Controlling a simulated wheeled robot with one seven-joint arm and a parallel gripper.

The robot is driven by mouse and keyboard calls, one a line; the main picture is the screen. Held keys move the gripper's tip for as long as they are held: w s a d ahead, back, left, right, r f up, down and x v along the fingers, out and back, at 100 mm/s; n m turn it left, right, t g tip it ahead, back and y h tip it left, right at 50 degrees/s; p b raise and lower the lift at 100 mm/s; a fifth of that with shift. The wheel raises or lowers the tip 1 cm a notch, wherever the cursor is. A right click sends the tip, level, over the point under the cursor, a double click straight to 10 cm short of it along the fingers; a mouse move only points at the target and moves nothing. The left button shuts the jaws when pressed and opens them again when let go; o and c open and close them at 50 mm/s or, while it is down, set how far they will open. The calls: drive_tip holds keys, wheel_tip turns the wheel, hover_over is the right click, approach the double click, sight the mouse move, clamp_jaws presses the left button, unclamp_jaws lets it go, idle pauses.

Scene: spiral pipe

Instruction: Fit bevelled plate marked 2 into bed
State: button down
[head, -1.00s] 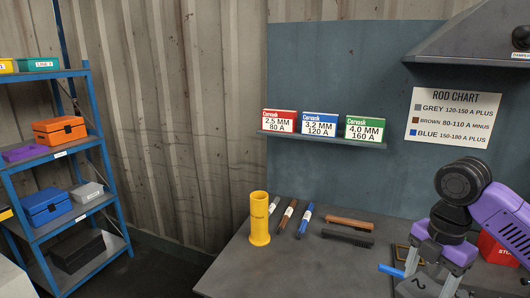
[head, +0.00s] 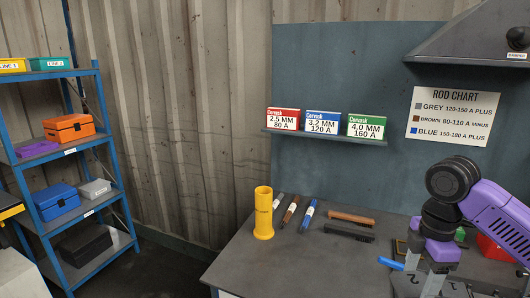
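A grey plate marked 2 (head: 408,284) lies at the lower right of the head view, low over or on the bench top. Its right part is hidden by my gripper, and its bevel is too small to make out. My gripper (head: 423,274) points down at the plate with its two grey fingers apart. I cannot tell whether the fingers touch the plate. The bed is not clearly seen. A dark piece with a yellow edge (head: 401,247) shows partly behind my gripper, and I cannot tell what it is.
A blue bar (head: 390,263) sticks out left of my gripper. A yellow tube (head: 263,213), several rods, a brown block (head: 351,217) and a black brush (head: 348,232) stand or lie along the bench's back. A red box (head: 495,250) is at right. The bench's front left (head: 280,265) is clear.

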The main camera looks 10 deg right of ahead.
drive_tip(key=w+a+f+m, duration=0.3)
drive_tip(key=a+f+m, duration=0.9)
drive_tip(key=a+m, duration=0.1)
drive_tip(key=s+a+f, duration=0.4)
drive_tip(key=s+f, duration=0.1)
drive_tip(key=f, duration=0.1)
drive_tip(key=s+a+f+m, duration=0.1)
drive_tip(key=s+a+f, duration=0.3)
drive_tip(key=f, duration=0.3)
drive_tip(key=shift+s+a+f, duration=0.2)
drive_tip(key=shift+s+f, duration=0.1)
drive_tip(key=shift+s, duration=0.05)
drive_tip(key=shift+a, duration=0.1)
